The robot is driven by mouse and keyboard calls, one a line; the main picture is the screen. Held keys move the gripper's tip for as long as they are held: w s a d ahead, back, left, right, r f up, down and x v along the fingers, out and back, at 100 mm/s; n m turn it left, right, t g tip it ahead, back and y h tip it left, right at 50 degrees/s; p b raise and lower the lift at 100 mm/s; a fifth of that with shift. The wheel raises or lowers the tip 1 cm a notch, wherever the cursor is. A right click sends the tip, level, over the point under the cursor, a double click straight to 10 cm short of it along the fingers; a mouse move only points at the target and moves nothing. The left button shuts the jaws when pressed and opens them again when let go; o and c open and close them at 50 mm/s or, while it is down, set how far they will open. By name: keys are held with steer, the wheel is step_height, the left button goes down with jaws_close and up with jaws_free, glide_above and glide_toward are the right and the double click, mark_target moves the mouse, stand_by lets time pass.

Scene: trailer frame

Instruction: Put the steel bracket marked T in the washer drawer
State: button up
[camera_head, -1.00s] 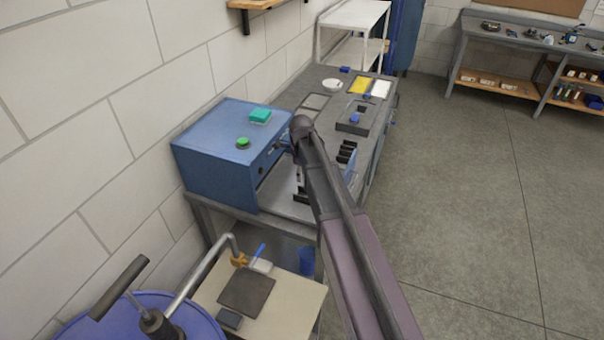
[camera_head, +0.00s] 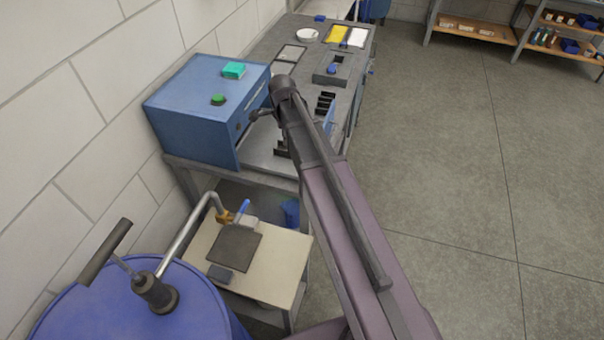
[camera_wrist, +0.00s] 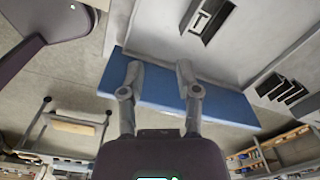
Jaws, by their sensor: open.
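My gripper (camera_wrist: 159,72) is open and empty in the wrist view. Its two grey fingers stand apart in front of a long blue panel (camera_wrist: 225,104) on the edge of a grey surface. A pale T mark (camera_wrist: 203,20) shows in a dark rectangular recess beyond the fingertips, at the top of the wrist view. I cannot tell the bracket's own outline there.
A grey bench (camera_head: 268,150) carries a blue box (camera_head: 190,115), with a teal block (camera_head: 233,70) and green button (camera_head: 218,99) on top. Dark slots (camera_wrist: 285,90) lie right of the fingers. A blue drum (camera_head: 130,320) and small table (camera_head: 285,255) stand nearer. The floor at right is clear.

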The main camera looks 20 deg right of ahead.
steer(key=s+n, duration=1.7)
steer(key=n, duration=0.2)
steer(key=shift+s+d, duration=0.25)
steer(key=shift+d, duration=0.15)
